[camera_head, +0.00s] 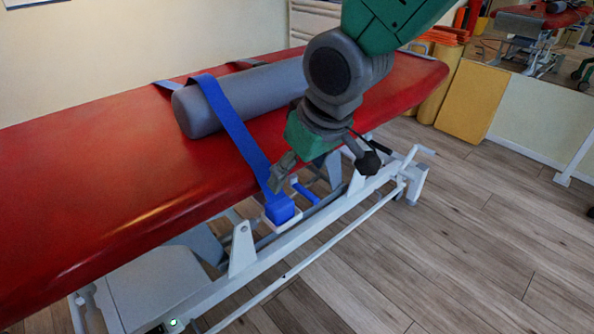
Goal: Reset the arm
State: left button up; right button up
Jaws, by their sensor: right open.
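My right arm, green and dark grey, comes in from the top right and reaches down over the near edge of the treatment table. My right gripper (324,170) is at its lower end, with its fingers spread apart and nothing seen between them. It hangs just right of a blue strap (232,122), in front of the table's side. One finger overlaps the lower strap in the picture; I cannot tell whether they touch. A grey bolster (199,110) lies on the red table top (90,190), partly hidden behind my arm. My left gripper is not in view.
The table's white frame (243,250) with rails and levers lies below and close to my right gripper. Wooden floor (470,250) is clear at the right. Yellow blocks (473,100) stand by the wall, and a mirror (540,70) is at the back right.

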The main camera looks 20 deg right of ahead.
jog(key=s+d+f+m+g, duration=0.1)
jog(key=s+d+f, duration=0.3)
jog(key=f, duration=0.5)
jog(key=s+d+f+m+g, duration=0.1)
jog(key=s+f, duration=0.4)
jog(key=f, duration=0.4)
jog(key=s+d+f+m+g, duration=0.1)
jog(key=s+d+f, duration=0.3)
jog(key=f, duration=0.5)
jog(key=s+d+f+h, duration=0.1)
jog(key=s+f, duration=0.2)
jog(key=s, duration=0.2)
jog(key=s+d+f, duration=0.2)
jog(key=s+f, duration=0.1)
jog(key=s, duration=0.3)
notch_tip(320, 180, up, 15)
jog(key=p, duration=1.4)
jog(key=shift+w+g+p, duration=0.2)
jog(key=shift+g+p, duration=0.1)
jog(key=shift+p, duration=0.1)
jog(key=shift+w+f, duration=0.1)
